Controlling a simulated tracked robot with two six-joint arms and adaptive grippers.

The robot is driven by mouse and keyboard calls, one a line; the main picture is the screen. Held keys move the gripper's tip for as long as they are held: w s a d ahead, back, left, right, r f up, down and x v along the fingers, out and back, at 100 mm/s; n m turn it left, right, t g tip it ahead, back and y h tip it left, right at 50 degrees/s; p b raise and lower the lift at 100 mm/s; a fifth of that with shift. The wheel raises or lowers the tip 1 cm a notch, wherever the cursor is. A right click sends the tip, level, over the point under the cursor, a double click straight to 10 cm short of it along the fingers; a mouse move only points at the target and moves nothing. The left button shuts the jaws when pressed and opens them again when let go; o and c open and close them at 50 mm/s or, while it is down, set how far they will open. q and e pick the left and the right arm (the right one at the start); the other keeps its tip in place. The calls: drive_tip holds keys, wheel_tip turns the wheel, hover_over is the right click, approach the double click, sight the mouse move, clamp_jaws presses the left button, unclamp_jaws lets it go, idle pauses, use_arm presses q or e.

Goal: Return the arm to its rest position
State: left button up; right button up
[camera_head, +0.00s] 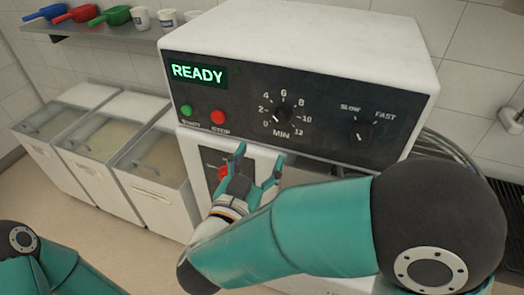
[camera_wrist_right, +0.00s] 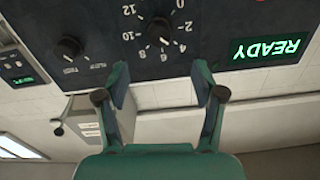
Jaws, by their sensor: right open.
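My right arm reaches in from the right in the head view, with its elbow bent and its forearm pointing left. My right gripper (camera_head: 257,164) is open and empty in front of the lower front of a white machine (camera_head: 300,35), below its black control panel (camera_head: 315,125). In the right wrist view, my right gripper (camera_wrist_right: 160,85) shows two teal fingers apart with nothing between them. The panel appears upside down there, with its dial (camera_wrist_right: 160,30) just beyond the fingertips. Part of my left arm shows at the lower left of the head view; its gripper is out of frame.
The panel's display (camera_head: 197,73) reads READY, with a green button (camera_head: 186,110) and a red button (camera_head: 218,117) below. Several open bins (camera_head: 155,165) stand left of the machine. A wall shelf (camera_head: 100,33) holds scoops and cups. The floor at the lower left is clear.

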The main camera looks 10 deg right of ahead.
drive_tip(key=shift+w+f, duration=0.1)
idle(0.3)
drive_tip(key=w+d+f+n+g+y, duration=0.1)
drive_tip(key=w+f+n+g+y, duration=0.2)
drive_tip(key=f, duration=0.9)
drive_tip(key=w+d+f+n+g+y, duration=0.15)
drive_tip(key=f+y, duration=0.35)
drive_tip(key=f, duration=0.7)
drive_tip(key=s+f+n+g+y, duration=0.1)
drive_tip(key=s+f+g, duration=0.15)
drive_tip(key=f, duration=0.25)
drive_tip(key=s+f+g+y, duration=0.1)
drive_tip(key=s+f+y, duration=0.15)
drive_tip(key=f, duration=0.35)
drive_tip(key=s+f+g+y, duration=0.1)
drive_tip(key=s+f+g, duration=0.2)
drive_tip(key=s, duration=0.5)
drive_tip(key=s+f+g+y, duration=0.1)
drive_tip(key=s+f+g, duration=0.2)
drive_tip(key=s+f, duration=0.2)
drive_tip(key=s, duration=0.3)
drive_tip(key=shift+n, duration=0.35)
drive_tip(key=shift+f+y, duration=0.1)
drive_tip(key=shift+y, duration=0.15)
